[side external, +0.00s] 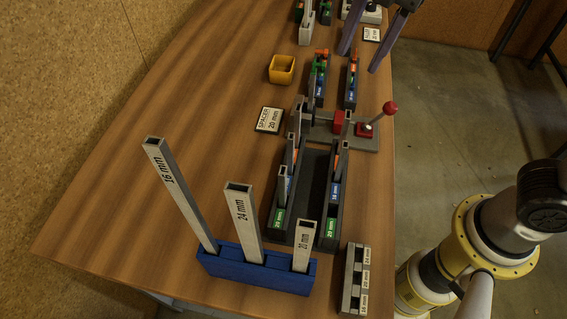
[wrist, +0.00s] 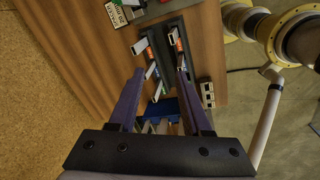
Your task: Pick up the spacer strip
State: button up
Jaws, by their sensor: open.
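Three grey spacer strips stand in a blue rack (side external: 255,268) at the front of the table: a tall one marked 16 mm (side external: 180,195), one marked 24 mm (side external: 243,223) and a shorter one marked 20 mm (side external: 304,246). A card (side external: 269,120) on the table reads SPACER 20 mm. My gripper (side external: 358,61) has two purple fingers, open and empty, at the top of the side view, apart from the strips. In the wrist view my gripper (wrist: 160,74) frames the blue rack (wrist: 168,107) below it; the strips are partly hidden there.
A dark frame (side external: 330,215) with upright grey pieces and green labels stands behind the rack. A grey block (side external: 354,280) with size labels lies to the right. A red-knobbed lever (side external: 389,108) and yellow bin (side external: 282,70) are farther back. The table's left side is clear.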

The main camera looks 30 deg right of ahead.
jog(key=a+f+n+g, duration=0.1)
jog(key=a+f+n, duration=0.25)
jog(key=a, duration=0.55)
jog(key=n+g+h, duration=0.1)
send_over(285, 171)
notch_tip(285, 171, down, 4)
jog(key=shift+f, duration=0.1)
jog(key=shift+s+f, duration=0.1)
jog(key=shift+f, duration=0.15)
notch_tip(285, 171, down, 8)
jog(key=shift+r, duration=0.25)
jog(key=shift+w+a+f, duration=0.1)
jog(key=shift+w+f, duration=0.05)
jog(key=shift+f, duration=1.25)
jog(key=shift+w+f, duration=0.1)
jog(key=shift+f, duration=1.25)
grip_shut()
